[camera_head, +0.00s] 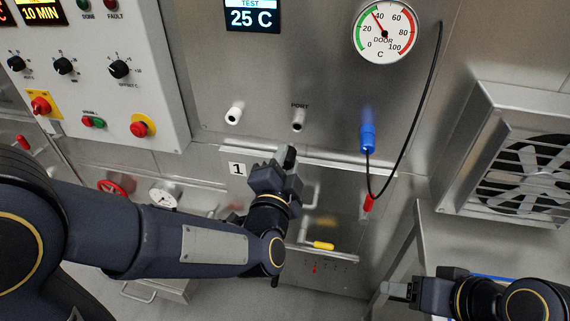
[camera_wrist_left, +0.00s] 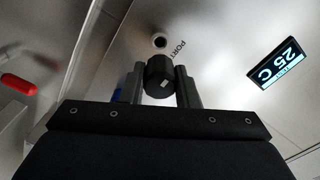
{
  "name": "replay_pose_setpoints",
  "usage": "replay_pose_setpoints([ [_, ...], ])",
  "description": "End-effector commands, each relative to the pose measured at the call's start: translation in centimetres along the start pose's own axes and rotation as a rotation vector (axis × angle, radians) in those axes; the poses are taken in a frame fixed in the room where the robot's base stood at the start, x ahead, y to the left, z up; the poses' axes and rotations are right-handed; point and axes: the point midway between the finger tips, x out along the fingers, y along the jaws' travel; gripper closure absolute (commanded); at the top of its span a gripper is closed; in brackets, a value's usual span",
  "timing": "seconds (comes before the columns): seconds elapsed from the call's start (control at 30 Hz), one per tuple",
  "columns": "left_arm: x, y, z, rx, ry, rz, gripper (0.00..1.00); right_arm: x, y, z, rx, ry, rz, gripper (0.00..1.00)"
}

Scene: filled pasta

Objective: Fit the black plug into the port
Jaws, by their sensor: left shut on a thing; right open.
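The black plug (camera_wrist_left: 158,78) is between the fingers of my left gripper (camera_wrist_left: 160,88) in the left wrist view, which is shut on it. In the head view my left gripper (camera_head: 286,160) is just below and left of the port (camera_head: 299,118), in front of the steel panel. The port (camera_wrist_left: 159,41) shows as a dark round hole beyond the plug in the left wrist view, beside the printed word PORT. The plug is apart from the port. My right gripper (camera_head: 400,291) is open at the lower right, far from the port.
A white round fitting (camera_head: 234,115) sits left of the port. A blue connector (camera_head: 368,138) with a black cable and red end (camera_head: 368,204) hangs to the right. A dial gauge (camera_head: 384,31) and a display (camera_head: 252,16) are above. A yellow-handled item (camera_head: 322,246) is below.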

Motion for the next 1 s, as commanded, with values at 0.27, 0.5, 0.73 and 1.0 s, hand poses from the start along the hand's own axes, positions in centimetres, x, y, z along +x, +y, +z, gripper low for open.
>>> replay_pose_setpoints([
  [0.27, 2.8, 0.0, 0.1, 0.001, -0.001, 0.000, 0.96, 0.2, 0.1, 0.1, 0.000, 0.000, 0.000, 0.36],
  [0.5, 4.3, 0.0, 0.0, 0.000, 0.000, 0.001, 0.96, 0.2, 0.1, 0.1, 0.000, 0.000, 0.000, 0.36],
  [0.73, 4.7, 0.0, 0.0, 0.000, 0.001, 0.000, 0.96, 0.2, 0.1, 0.1, 0.000, 0.000, 0.000, 0.36],
  [1.0, 4.7, 0.0, 0.0, 0.001, 0.001, 0.000, 0.96, 0.2, 0.1, 0.1, 0.000, 0.000, 0.000, 0.36],
])
